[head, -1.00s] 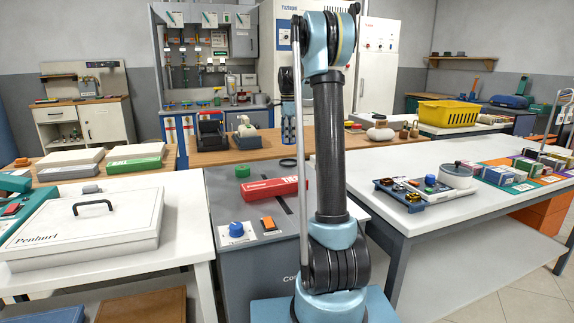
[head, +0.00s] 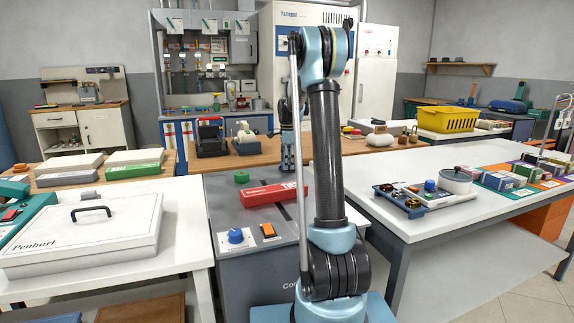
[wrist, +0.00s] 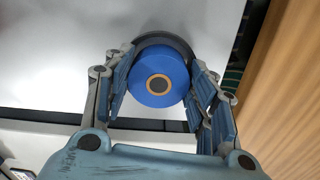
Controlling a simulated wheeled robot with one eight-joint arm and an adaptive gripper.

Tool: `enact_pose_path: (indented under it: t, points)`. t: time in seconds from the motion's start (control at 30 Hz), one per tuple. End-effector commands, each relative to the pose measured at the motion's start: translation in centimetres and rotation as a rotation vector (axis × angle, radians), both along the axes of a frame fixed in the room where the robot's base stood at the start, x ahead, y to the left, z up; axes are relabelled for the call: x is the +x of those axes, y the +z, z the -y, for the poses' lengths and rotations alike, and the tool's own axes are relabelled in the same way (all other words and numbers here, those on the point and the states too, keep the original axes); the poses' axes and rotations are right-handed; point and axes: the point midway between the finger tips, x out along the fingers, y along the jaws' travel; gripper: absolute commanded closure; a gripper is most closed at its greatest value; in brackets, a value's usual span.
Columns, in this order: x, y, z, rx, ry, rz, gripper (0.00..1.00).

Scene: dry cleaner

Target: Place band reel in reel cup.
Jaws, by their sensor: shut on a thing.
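The band reel (wrist: 160,69) is a blue roll with a brown ring around a dark centre, seen end-on in the wrist view. My gripper (wrist: 162,82) has its fingers on both sides of the reel and is shut on it. A dark round rim, apparently the reel cup (wrist: 166,39), curves behind the reel's far edge. I cannot tell whether the reel is above the cup or inside it. In the head view my gripper (head: 291,160) points down over the grey counter, partly behind my arm; the reel and cup cannot be made out there.
A red box (head: 268,194) lies on the grey counter (head: 222,205) near a green knob (head: 241,176). A white lidded case (head: 90,232) is on the left table. The right table (head: 400,228) holds a small tool tray (head: 410,205) and a round pot (head: 455,181).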

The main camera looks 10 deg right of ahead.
Motion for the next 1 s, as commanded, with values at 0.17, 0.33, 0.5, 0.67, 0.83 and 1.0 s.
enact_pose_path:
  t: [0.17, 0.33, 0.5, 0.67, 0.83, 1.0]
  points:
    - [0.0, 0.0, 0.0, 0.0, 0.0, 0.0, 0.73]
    - [0.0, -0.1, 0.0, 0.0, 0.0, 0.0, 0.28]
    - [0.0, -0.1, 0.0, 0.0, 0.0, 0.0, 0.28]
    - [0.0, 0.0, 0.0, 0.0, 0.0, 0.0, 0.28]
    - [0.0, 1.2, 0.0, 0.0, 0.0, 0.0, 0.28]
    - [0.0, 4.2, 0.0, 0.0, 0.0, 0.0, 0.28]
